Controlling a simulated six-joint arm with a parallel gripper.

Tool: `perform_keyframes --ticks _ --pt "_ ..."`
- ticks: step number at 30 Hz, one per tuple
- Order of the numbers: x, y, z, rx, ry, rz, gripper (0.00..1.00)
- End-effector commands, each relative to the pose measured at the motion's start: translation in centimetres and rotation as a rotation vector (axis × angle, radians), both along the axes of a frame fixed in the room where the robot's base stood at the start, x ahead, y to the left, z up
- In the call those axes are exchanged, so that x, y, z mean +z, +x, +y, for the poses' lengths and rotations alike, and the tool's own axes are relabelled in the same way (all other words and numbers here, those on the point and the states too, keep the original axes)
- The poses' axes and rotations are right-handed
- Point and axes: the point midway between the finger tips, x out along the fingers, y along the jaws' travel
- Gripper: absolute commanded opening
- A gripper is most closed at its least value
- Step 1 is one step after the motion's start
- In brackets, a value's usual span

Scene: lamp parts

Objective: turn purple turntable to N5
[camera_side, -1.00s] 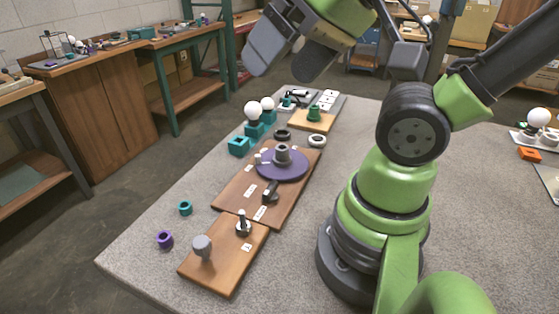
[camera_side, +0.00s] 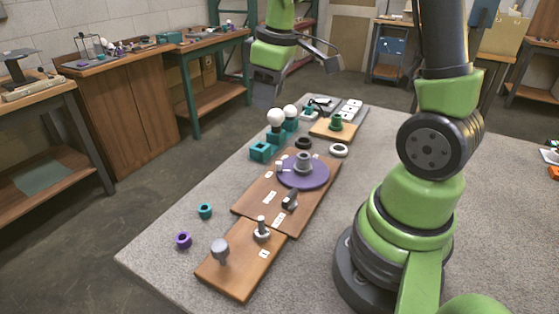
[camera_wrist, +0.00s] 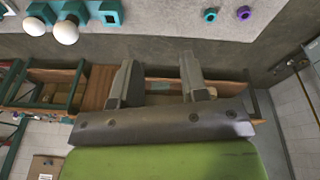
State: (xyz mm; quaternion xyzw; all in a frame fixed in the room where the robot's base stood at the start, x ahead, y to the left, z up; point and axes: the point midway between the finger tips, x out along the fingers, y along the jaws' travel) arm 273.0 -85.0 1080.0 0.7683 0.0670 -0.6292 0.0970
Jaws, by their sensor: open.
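The purple turntable (camera_side: 316,179) is a flat disc on a brown board (camera_side: 262,206) in the side view. A grey hub (camera_side: 303,161) stands at its middle and a small pale peg (camera_side: 280,166) shows at its left rim. Small white labels lie on the board; their print is too small to read. My gripper (camera_side: 264,98) hangs in the air, up and to the left of the turntable, apart from it. In the wrist view its two fingers (camera_wrist: 157,65) are spread with nothing between them. The turntable is not visible in the wrist view.
White bulbs on teal bases (camera_side: 276,119), a teal block (camera_side: 262,151), and dark and white rings (camera_side: 339,150) stand behind the turntable. A dark clamp-like part (camera_side: 290,200) sits in front of it. A second board (camera_side: 240,270) holds a grey knob (camera_side: 220,252). Teal and purple rings (camera_side: 183,240) lie left.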

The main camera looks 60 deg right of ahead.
Motion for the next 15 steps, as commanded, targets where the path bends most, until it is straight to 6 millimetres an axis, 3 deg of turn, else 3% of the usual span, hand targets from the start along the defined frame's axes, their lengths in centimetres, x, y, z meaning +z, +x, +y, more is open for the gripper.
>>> perform_keyframes --ticks 1,6,9,15 --pt "-1.9 0.5 -1.3 0.041 -0.005 0.048 0.40" --pt "-6.8 1.3 -4.6 0.195 -0.016 0.150 0.40" --pt "-8.7 1.3 -5.6 0.253 -0.013 0.185 0.40" --pt "-10.5 1.2 -6.2 0.292 -0.009 0.204 0.40"
